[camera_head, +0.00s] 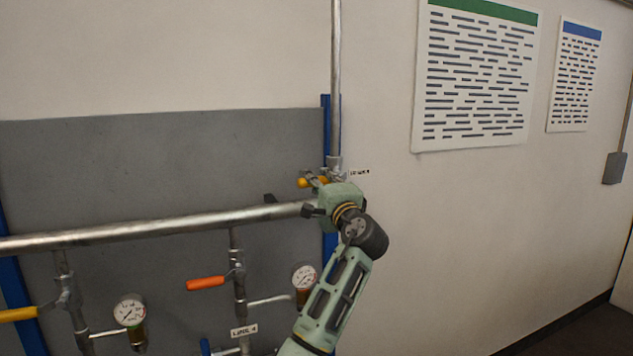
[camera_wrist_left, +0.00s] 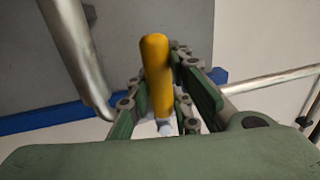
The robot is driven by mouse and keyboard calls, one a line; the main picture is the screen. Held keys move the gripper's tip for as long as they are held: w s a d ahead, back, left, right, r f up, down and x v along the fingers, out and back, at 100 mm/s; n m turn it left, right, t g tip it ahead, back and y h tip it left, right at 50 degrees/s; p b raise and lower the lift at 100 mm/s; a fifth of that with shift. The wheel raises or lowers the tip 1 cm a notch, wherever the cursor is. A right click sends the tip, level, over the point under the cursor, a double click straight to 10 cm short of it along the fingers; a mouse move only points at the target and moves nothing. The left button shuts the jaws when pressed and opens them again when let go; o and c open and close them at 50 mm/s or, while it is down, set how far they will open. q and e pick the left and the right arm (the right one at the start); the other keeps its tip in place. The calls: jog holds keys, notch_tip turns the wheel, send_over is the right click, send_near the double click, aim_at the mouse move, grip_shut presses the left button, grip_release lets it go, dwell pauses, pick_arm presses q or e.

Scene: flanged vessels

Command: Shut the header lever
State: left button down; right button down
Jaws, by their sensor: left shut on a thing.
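The header lever has a yellow handle (camera_head: 305,183) and sits at the foot of the vertical pipe (camera_head: 336,80), near the right end of the thick horizontal header pipe (camera_head: 200,222). My left gripper (camera_head: 314,181) is at this lever, and its wrist hides much of the valve body. In the left wrist view the yellow handle (camera_wrist_left: 156,75) stands between the two fingers of my left gripper (camera_wrist_left: 166,85), which is shut on it. The handle's exact angle to the pipe is hard to tell. My right gripper is not in view.
Below the header, an orange lever (camera_head: 206,283) and another yellow lever (camera_head: 18,314) stick out to the left on branch pipes. Gauges (camera_head: 130,310) (camera_head: 304,276) stand beside them. A grey panel (camera_head: 150,160) lies behind. The wall to the right is clear below the posters (camera_head: 475,75).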

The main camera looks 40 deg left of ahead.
pick_arm(q)
jog(key=shift+f, duration=0.15)
jog(key=c, duration=2)
grip_release()
jog(key=shift+d, duration=0.1)
jog(key=o, duration=0.4)
jog(key=shift+d, duration=0.1)
jog(key=shift+o, duration=0.2)
jog(key=v, duration=1.2)
jog(key=shift+w, duration=0.1)
